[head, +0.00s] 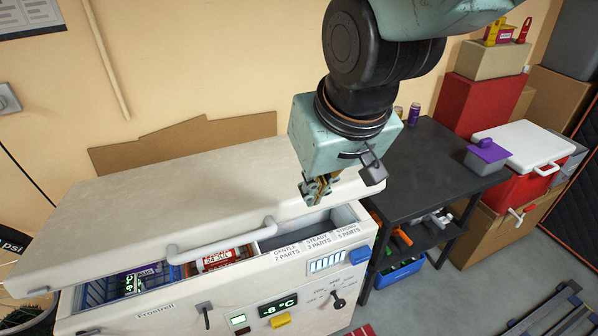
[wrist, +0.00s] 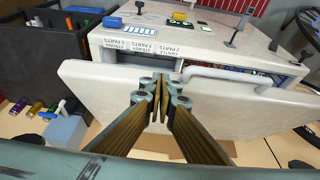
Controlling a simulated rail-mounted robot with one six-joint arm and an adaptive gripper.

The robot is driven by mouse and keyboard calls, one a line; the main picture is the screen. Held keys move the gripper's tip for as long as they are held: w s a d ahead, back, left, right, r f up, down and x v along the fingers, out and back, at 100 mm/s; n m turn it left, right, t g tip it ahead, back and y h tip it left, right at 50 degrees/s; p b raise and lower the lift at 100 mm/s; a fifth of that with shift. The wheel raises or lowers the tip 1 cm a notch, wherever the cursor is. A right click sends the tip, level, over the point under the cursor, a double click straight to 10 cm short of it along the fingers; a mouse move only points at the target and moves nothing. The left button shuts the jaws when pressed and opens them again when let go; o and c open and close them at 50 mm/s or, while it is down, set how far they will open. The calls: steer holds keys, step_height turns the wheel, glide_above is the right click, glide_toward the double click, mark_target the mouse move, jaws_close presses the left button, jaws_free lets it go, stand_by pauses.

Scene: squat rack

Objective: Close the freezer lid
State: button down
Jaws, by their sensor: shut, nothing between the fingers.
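The chest freezer (head: 185,310) stands at the lower left in the head view, with its control panel at the front. Its white lid (head: 170,195) is partly open, raised at the front edge so that boxes inside show through the gap. A white bar handle (head: 222,240) is on the lid's front edge; the handle also shows in the wrist view (wrist: 235,76). My gripper (head: 318,196) is shut and empty, over the right part of the lid near its front edge. In the wrist view the closed fingertips (wrist: 160,82) overlap the lid; contact cannot be told.
A black table (head: 425,155) stands right of the freezer, with cans at its back. A red cooler with a white lid (head: 515,145), a purple-lidded container (head: 484,155) and cardboard boxes (head: 500,225) are further right. A wall is behind the freezer.

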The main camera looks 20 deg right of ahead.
steer(key=w+d+r+g+p, duration=0.1)
steer(key=w+r+g+p, duration=0.1)
steer(key=w+p, duration=0.5)
steer(key=w+d+r+g+p, duration=0.2)
steer(key=w+g+p, duration=0.3)
steer(key=p, duration=0.8)
steer(key=shift+w+r+g+h, duration=0.35)
steer(key=shift+w+r, duration=0.5)
steer(key=shift+w, duration=0.55)
steer(key=shift+f, duration=0.15)
glide_toward(313, 211)
steer(key=shift+x, duration=1.15)
steer(key=shift+w+f, duration=0.1)
steer(key=shift+w, duration=0.05)
steer(key=shift+b+x, duration=2.45)
steer(key=shift+x, duration=1.3)
steer(key=b+x, duration=0.3)
steer(key=x, duration=0.2)
steer(key=shift+d+f, duration=0.1)
steer(key=shift+f, duration=0.2)
steer(key=shift+r, duration=0.25)
